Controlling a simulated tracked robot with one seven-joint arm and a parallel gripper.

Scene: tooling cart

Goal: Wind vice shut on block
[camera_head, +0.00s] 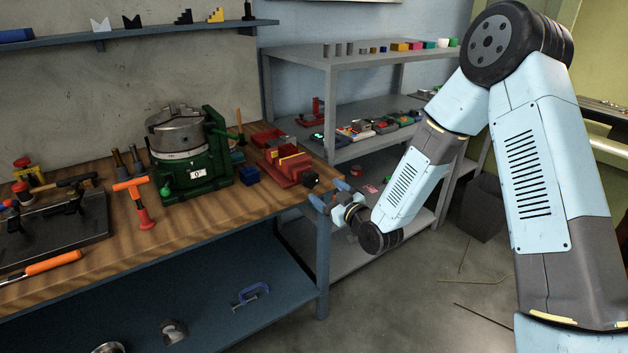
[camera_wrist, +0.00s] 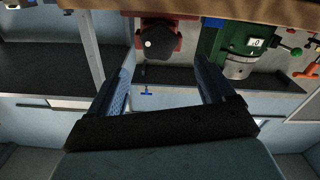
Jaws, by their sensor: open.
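The red vice (camera_head: 290,168) stands at the right end of the wooden bench. A yellow piece (camera_head: 292,158), perhaps the block, shows at its jaws; I cannot tell how tightly it sits. The vice's dark knob (camera_head: 311,180) faces the bench's right edge. My gripper (camera_head: 330,194) is open and empty, just off that edge, with its blue fingertips apart and pointing toward the vice. In the wrist view, the vice (camera_wrist: 178,22) appears inverted at the top. Its dark knob (camera_wrist: 168,52), with a white dot, lies beyond and between the fingertips (camera_wrist: 164,66), apparently untouched.
A green rotary chuck (camera_head: 205,165) and a small blue block (camera_head: 249,175) stand left of the vice on the bench (camera_head: 165,235). A grey shelf rack (camera_head: 345,62) with several small parts is behind my arm. Open floor lies right of the bench.

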